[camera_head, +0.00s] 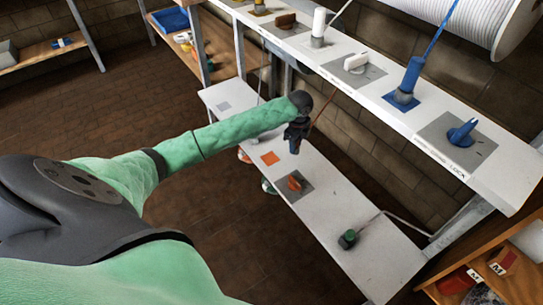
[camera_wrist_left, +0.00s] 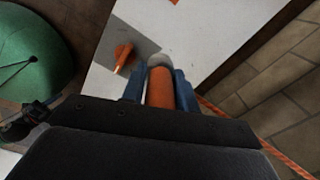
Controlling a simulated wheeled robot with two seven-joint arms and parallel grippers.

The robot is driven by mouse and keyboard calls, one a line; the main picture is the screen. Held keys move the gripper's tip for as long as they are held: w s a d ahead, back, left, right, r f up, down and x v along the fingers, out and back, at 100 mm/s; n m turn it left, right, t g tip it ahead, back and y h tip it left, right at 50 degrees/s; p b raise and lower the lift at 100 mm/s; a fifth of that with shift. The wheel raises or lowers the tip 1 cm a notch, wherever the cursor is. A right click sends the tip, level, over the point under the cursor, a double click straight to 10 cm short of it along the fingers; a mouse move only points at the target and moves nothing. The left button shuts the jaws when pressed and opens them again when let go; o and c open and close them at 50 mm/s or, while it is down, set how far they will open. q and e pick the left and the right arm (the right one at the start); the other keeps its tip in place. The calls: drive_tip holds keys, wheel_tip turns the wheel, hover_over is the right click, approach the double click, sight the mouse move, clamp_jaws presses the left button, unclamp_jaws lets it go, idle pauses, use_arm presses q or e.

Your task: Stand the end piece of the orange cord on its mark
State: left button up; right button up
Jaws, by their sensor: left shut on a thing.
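My left gripper (camera_head: 295,147) is over the lower white shelf, to the right of the orange square mark (camera_head: 269,158) in the head view. In the left wrist view its blue fingers (camera_wrist_left: 160,88) are shut on the orange end piece (camera_wrist_left: 159,92), which has a pale grey tip. The end piece is mostly hidden behind the fingers in the head view. The orange cord (camera_wrist_left: 285,156) runs off to the lower right in the wrist view. The mark's edge shows at the top of the wrist view (camera_wrist_left: 174,2), apart from the end piece. My right gripper is out of view.
A grey plate with an orange lever (camera_head: 294,184) lies on the lower shelf (camera_head: 335,205) near the mark. A green end piece (camera_head: 348,239) stands further right. The upper shelf (camera_head: 335,68) carries several plates, a blue end piece (camera_head: 411,76) and a white one (camera_head: 318,27).

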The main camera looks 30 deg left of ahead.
use_arm(q)
drive_tip(key=a+f, duration=0.2)
drive_tip(key=a, duration=0.1)
drive_tip(key=a+f, duration=0.2)
drive_tip(key=a, duration=0.2)
drive_tip(key=a+f, duration=0.2)
drive_tip(key=a, duration=0.2)
drive_tip(key=shift+s+f, duration=0.25)
drive_tip(key=shift+f, duration=0.05)
drive_tip(key=shift+a+f+b, duration=0.1)
drive_tip(key=shift+f+b, duration=0.25)
drive_tip(key=shift+f, duration=1.65)
drive_tip(key=o, duration=1.1)
drive_tip(key=shift+f, duration=0.15)
wheel_tip(320, 180, up, 12)
drive_tip(key=shift+p, duration=0.4)
